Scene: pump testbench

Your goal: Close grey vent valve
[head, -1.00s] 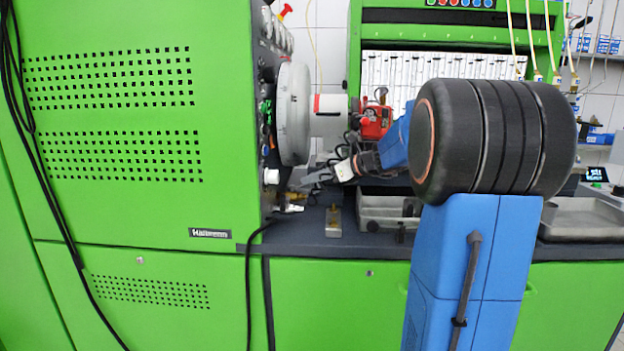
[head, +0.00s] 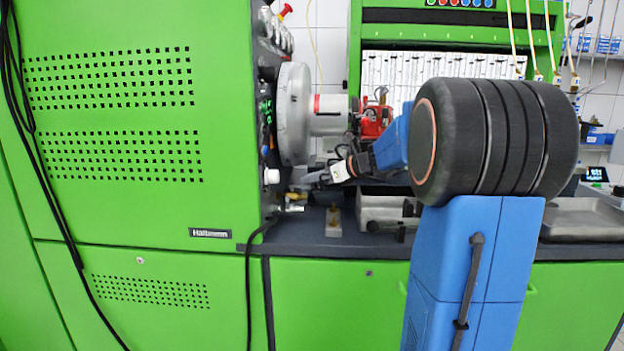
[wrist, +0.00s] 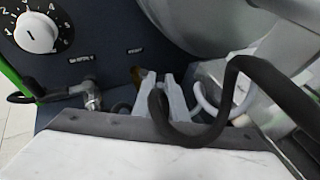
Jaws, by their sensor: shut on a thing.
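My gripper (head: 303,184) is at the lower right edge of the green cabinet's dark side panel. In the wrist view its two light grey fingers (wrist: 160,82) point at the panel beneath a small label and are close together. They are shut on what seems to be the grey vent valve, whose handle is mostly hidden between and behind them. A brass-coloured part (wrist: 137,76) shows just left of the fingertips. I cannot tell the angle of the handle.
A silver fitting (wrist: 92,95) with a black hose sits left of the fingers. A white dial (wrist: 36,32) is at the upper left. A large grey disc (head: 293,113) hangs above my gripper. A black cable crosses the wrist view. A small brass-topped block (head: 333,221) stands on the bench.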

